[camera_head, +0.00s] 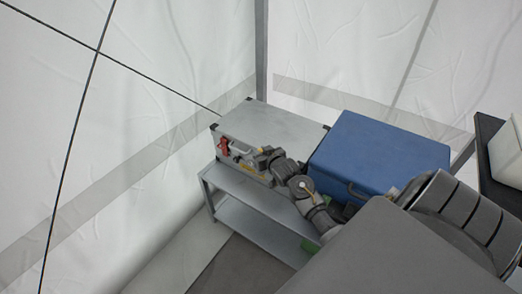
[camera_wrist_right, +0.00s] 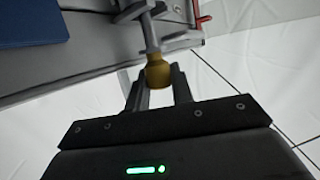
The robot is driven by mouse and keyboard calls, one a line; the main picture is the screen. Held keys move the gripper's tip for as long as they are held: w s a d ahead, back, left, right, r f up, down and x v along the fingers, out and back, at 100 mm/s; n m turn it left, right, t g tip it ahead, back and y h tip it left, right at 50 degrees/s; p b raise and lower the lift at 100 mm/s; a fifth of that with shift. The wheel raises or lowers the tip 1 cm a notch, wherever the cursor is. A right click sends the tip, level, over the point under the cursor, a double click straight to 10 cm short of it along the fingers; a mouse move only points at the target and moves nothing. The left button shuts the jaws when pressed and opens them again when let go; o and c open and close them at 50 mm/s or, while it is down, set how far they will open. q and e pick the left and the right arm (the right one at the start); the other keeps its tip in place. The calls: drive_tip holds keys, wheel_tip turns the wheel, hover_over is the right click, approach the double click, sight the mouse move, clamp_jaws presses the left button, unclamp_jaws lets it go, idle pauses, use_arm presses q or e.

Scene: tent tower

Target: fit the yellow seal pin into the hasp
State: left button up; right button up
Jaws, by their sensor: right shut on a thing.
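My right gripper (camera_wrist_right: 158,90) is shut on the yellow seal pin (camera_wrist_right: 158,73), whose rounded yellow part sits between the fingertips in the right wrist view. A grey shaft runs up from the yellow part to grey metal fittings (camera_wrist_right: 182,42) on the case front, likely the hasp. I cannot tell whether the pin is inside the hasp or only in front of it. In the head view my right gripper (camera_head: 262,158) is at the front of the grey case (camera_head: 270,127), and the pin is too small to make out. My left gripper is not in view.
A red part (camera_head: 223,146) sits at the case's left front; it also shows in the wrist view (camera_wrist_right: 203,20). A blue case (camera_head: 375,150) stands close on the right. The grey case rests on a metal shelf unit (camera_head: 245,190). White tent walls stand behind.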

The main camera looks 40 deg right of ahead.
drive_tip(key=shift+f, duration=0.35)
drive_tip(key=o, duration=0.9)
drive_tip(key=shift+o, duration=0.7)
drive_tip(key=shift+s, duration=0.1)
drive_tip(key=shift+f, duration=0.1)
drive_tip(key=shift+s, duration=0.15)
drive_tip(key=v, duration=1)
drive_tip(key=shift+s+a+r, duration=0.15)
drive_tip(key=shift+s+r, duration=0.05)
drive_tip(key=shift+r, duration=0.2)
